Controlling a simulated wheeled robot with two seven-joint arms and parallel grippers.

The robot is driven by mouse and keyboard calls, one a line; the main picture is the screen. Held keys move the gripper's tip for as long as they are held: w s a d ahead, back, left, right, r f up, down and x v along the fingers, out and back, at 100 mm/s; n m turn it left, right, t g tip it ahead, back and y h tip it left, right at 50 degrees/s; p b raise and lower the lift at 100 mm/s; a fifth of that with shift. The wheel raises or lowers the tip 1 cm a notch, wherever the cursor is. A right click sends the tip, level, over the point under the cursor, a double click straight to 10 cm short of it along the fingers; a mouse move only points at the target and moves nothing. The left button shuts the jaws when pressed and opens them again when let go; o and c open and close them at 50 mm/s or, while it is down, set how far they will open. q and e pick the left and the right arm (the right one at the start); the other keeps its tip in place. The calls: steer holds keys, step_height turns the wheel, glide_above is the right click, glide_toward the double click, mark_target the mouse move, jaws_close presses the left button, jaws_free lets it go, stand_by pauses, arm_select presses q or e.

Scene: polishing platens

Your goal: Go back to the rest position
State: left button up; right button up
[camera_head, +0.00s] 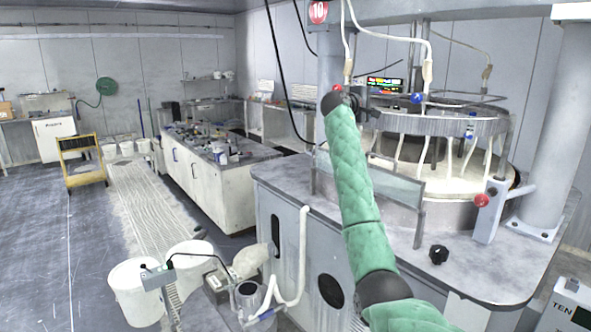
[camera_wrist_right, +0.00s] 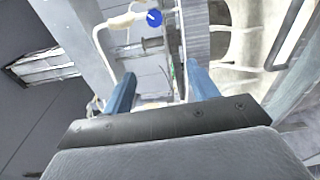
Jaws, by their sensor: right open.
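My right arm, in a green quilted sleeve, reaches up and forward through the middle of the head view. My right gripper (camera_head: 360,102) is at its far end, small and dark, in front of the polishing machine (camera_head: 480,268). In the right wrist view my right gripper (camera_wrist_right: 162,88) shows two blue fingers spread apart with nothing between them. A round blue valve handle (camera_head: 417,98) is to the right of the gripper. It also shows beyond the fingers in the wrist view (camera_wrist_right: 154,18). My left gripper is not in view.
A clear guard panel (camera_head: 398,188) and a black knob (camera_head: 438,254) stand on the machine's table beside my arm. A large column (camera_head: 555,130) rises at right. White buckets (camera_head: 135,290) stand at lower left. Open floor (camera_head: 40,240) lies at far left.

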steer(key=a+r+m+t+y, duration=0.3)
steer(key=a+m+y, duration=0.2)
step_height(320, 180, down, 18)
steer(key=s+a+f+m+y, duration=0.1)
steer(key=a+m+y, duration=0.15)
steer(key=y, duration=0.25)
steer(key=s+a+f+g+y, duration=0.1)
steer(key=s+f, duration=0.5)
steer(key=f, duration=0.9)
steer(key=s+f+g+y, duration=0.2)
steer(key=s+f, duration=0.3)
steer(key=f, duration=0.9)
steer(key=s+a+f+g+y, duration=0.1)
steer(key=s+f, duration=0.5)
steer(key=f, duration=0.9)
steer(key=s+d+f+g, duration=0.1)
steer(key=s+f+g, duration=0.4)
steer(key=s+f, duration=2.35)
steer(key=s+f+g, duration=0.1)
steer(key=s+f, duration=0.4)
steer(key=s, duration=0.5)
steer(key=s+d+f+g, duration=0.1)
steer(key=s+f, duration=0.4)
steer(key=s, duration=0.6)
steer(key=s+f+g, duration=0.2)
steer(key=s+f, duration=0.3)
steer(key=s, duration=0.6)
steer(key=shift+d+f+g+h, duration=0.3)
steer(key=shift+g, duration=0.1)
